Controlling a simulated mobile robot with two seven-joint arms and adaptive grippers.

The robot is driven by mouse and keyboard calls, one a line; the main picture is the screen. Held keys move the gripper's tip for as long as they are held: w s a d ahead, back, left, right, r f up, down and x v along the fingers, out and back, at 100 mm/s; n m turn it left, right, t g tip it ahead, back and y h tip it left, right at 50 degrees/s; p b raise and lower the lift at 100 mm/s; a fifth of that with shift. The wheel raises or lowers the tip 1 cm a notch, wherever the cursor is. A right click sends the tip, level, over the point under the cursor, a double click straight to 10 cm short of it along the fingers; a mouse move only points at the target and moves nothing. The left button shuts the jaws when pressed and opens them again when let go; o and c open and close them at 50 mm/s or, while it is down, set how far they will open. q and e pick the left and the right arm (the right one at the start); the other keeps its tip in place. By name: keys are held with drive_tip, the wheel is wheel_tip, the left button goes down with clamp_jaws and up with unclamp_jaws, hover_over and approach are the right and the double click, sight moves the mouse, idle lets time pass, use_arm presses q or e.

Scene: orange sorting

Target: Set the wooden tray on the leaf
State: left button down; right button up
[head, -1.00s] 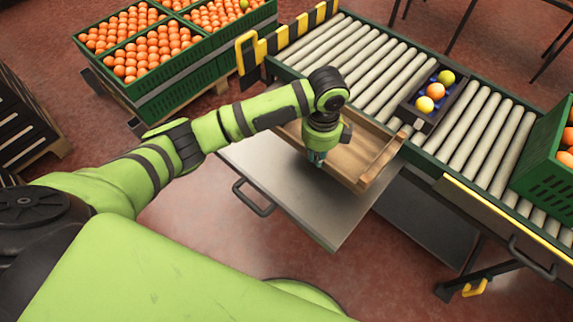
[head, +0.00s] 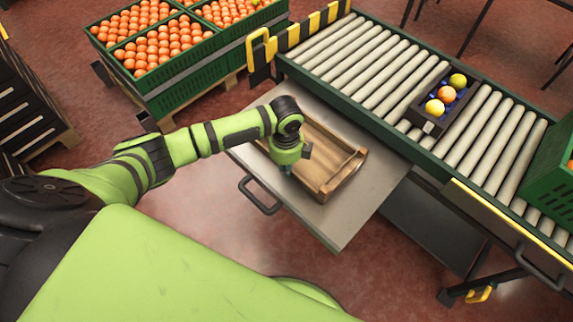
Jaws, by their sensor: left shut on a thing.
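The wooden tray (head: 324,148) is a shallow, empty brown box, and it lies within the outline of the leaf. The leaf (head: 375,190) is a flat grey metal plate beside the conveyor, with a dark handle (head: 259,197) on its near left edge. My left gripper (head: 287,170) points down at the tray's near left side and is shut on it. The fingertips and part of the tray are hidden behind my wrist. I cannot tell whether the tray's underside touches the leaf. My right gripper is not in view.
The roller conveyor (head: 384,63) runs along the leaf's far side, carrying a small dark holder (head: 429,127) with three fruits. Green crates of oranges (head: 187,75) stand at the back left. A green crate (head: 548,170) is at the right. The leaf's right part is bare.

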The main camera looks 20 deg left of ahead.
use_arm(q)
drive_tip(key=shift+f, duration=0.1)
drive_tip(key=c, duration=1.3)
unclamp_jaws()
wheel_tip(320, 180, up, 12)
drive_tip(key=shift+s+r+p, duration=0.1)
drive_tip(key=shift+r+p, duration=0.1)
drive_tip(key=shift+p, duration=0.5)
